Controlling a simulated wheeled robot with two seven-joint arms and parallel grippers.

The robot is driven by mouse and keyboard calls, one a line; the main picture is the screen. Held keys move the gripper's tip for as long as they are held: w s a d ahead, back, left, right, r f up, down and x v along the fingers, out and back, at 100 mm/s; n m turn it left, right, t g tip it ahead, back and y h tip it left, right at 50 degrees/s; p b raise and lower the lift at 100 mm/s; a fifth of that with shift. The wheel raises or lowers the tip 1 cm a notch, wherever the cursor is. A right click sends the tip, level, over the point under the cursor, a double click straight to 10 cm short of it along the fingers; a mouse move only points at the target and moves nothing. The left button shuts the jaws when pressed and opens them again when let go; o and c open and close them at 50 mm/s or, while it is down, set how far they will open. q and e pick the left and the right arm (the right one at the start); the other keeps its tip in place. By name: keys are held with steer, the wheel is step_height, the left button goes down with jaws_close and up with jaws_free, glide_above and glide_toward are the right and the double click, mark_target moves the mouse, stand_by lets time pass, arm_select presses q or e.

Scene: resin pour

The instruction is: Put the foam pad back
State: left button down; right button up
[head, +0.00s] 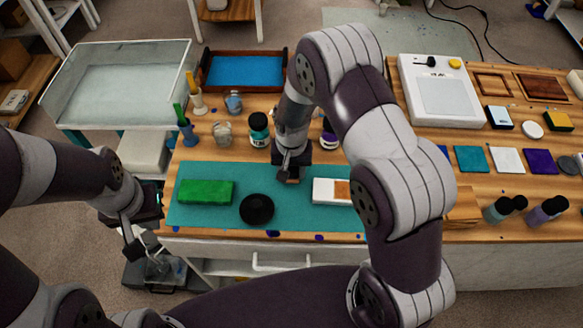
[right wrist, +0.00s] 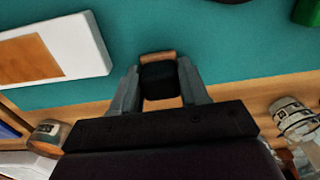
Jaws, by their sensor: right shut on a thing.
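My right gripper (head: 289,172) is over the back edge of the teal mat (head: 300,222), pointing down. In the right wrist view its fingers (right wrist: 160,88) are shut on a small black block with a tan strip (right wrist: 161,82), which looks like the foam pad. In the head view my arm mostly hides this block. I cannot tell whether it touches the mat. My left gripper (head: 143,238) hangs empty by the table's front left corner; its jaw opening is unclear.
On the mat are a green block (head: 205,192), a black round piece (head: 257,209) and a white block with an orange panel (head: 325,190). Bottles and cups, including a teal-labelled jar (head: 259,130), stand behind it. A blue-lined tray (head: 245,71) lies farther back.

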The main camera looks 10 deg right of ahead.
steer(key=shift+f, duration=0.2)
steer(key=o, duration=1)
